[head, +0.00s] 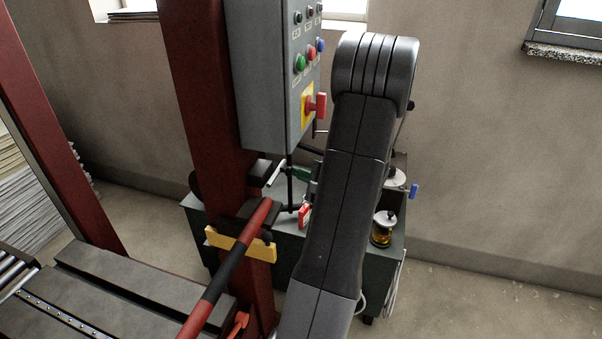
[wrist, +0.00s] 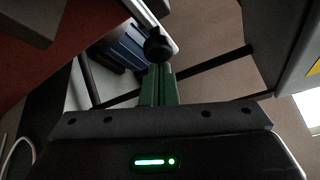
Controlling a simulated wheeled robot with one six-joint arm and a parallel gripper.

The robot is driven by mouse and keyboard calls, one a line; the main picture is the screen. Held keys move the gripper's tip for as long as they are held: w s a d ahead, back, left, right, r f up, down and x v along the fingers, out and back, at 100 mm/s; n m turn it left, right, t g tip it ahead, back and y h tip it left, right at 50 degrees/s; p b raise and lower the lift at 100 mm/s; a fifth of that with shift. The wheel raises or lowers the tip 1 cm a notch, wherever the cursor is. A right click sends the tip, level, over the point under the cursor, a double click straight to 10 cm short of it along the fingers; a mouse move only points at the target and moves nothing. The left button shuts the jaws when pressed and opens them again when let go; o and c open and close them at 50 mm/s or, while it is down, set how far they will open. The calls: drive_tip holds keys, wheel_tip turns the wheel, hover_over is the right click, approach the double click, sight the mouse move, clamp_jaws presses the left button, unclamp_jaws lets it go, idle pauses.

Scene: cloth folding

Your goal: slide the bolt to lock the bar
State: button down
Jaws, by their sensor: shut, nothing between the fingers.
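In the head view, the bar (head: 234,262) is red with a black middle section and slants up to the red post. Its upper end lies by a dark bracket (head: 262,218) with a yellow plate (head: 240,244) on the post. I cannot clearly pick out the bolt in the head view. In the wrist view, my gripper (wrist: 158,72) has green fingers pressed together. A round black knob (wrist: 158,44) shows just beyond their tips; I cannot tell whether they touch it. In the head view my dark arm hides most of the gripper.
A grey control box (head: 270,85) with coloured buttons and a red switch hangs on the red post (head: 205,90), close left of my arm. A dark green cabinet (head: 392,265) carrying fittings stands behind. Grey machine beds (head: 130,285) lie at the lower left. The floor at right is clear.

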drive_tip(key=shift+s, duration=0.1)
drive_tip(key=s+b, duration=0.1)
drive_tip(key=s+a+b, duration=0.1)
drive_tip(key=s+b, duration=0.2)
drive_tip(key=s, duration=0.1)
drive_tip(key=shift+s+a, duration=0.1)
drive_tip(key=shift+a, duration=0.25)
